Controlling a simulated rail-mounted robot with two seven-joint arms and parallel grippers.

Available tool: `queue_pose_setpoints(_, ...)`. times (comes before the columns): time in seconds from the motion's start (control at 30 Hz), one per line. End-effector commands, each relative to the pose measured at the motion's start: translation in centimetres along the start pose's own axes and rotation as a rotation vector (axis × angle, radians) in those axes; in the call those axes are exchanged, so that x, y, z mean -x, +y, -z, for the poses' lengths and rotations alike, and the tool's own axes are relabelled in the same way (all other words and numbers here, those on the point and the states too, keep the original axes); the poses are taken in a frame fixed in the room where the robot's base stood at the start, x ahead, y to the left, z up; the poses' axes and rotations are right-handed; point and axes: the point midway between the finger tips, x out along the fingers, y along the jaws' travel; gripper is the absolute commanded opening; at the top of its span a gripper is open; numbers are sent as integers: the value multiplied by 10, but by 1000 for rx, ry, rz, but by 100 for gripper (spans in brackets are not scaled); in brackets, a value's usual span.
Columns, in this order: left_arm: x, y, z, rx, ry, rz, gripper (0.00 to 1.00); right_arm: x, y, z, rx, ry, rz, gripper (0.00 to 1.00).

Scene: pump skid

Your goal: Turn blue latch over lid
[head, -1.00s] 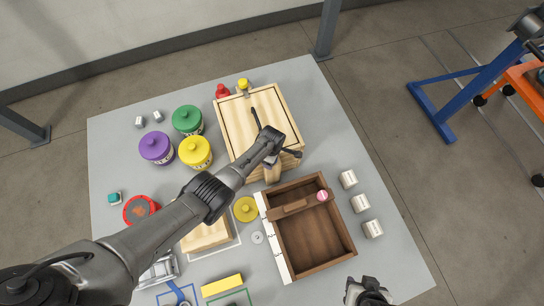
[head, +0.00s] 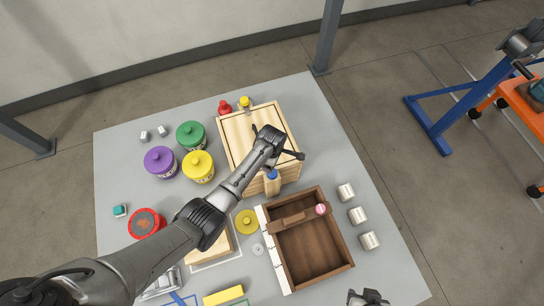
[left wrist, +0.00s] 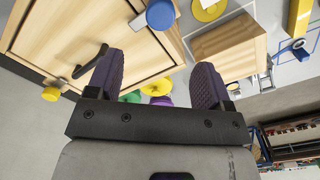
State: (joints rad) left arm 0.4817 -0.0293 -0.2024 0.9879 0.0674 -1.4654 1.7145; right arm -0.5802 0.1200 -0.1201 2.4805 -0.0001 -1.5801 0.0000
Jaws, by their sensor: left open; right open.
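The blue latch (head: 272,175) sits at the front edge of the wooden box (head: 285,177). Its blue round end also shows at the top of the left wrist view (left wrist: 160,14), near the box edge. I cannot tell whether it overlaps the lid. The light wooden lid (head: 240,135) lies flat on the box, with a dark handle (left wrist: 90,60) partly hidden by my arm in the head view. My left gripper (left wrist: 156,80) is open and empty above the box, apart from the latch. My right gripper (head: 368,298) is open at the bottom edge, away from the box.
A yellow latch (head: 245,101) is at the box's back edge, beside a red object (head: 225,107). Green (head: 190,134), yellow (head: 198,166) and purple (head: 160,161) jars stand left. A brown open crate (head: 310,250) is in front. White blocks lie to its right.

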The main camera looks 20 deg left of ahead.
Motion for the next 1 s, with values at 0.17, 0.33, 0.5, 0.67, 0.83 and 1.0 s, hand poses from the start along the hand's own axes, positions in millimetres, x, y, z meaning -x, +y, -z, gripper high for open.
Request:
queue_pose_setpoints(0.17, 11, 0, 0, 1, -1, 0, 74, 2, 0, 1, 0, 0, 0, 43)
queue_pose_setpoints(0.33, 13, -1, 0, 0, -1, 1, 74, 2, 0, 1, 0, 0, 0, 43)
queue_pose_setpoints(0.5, 12, -1, 0, 0, -1, 1, 74, 2, 0, 1, 0, 0, 0, 43)
queue_pose_setpoints(0.67, 12, 0, 0, 0, -1, 1, 74, 2, 0, 1, 0, -1, 0, 43)
queue_pose_setpoints(0.83, 12, 0, 0, -3, -1, 1, 74, 2, 0, 1, 0, -1, 0, 43)
queue_pose_setpoints(1.0, 12, 0, 0, -125, -1, 1, 74, 2, 0, 1, 0, -1, 0, 43)
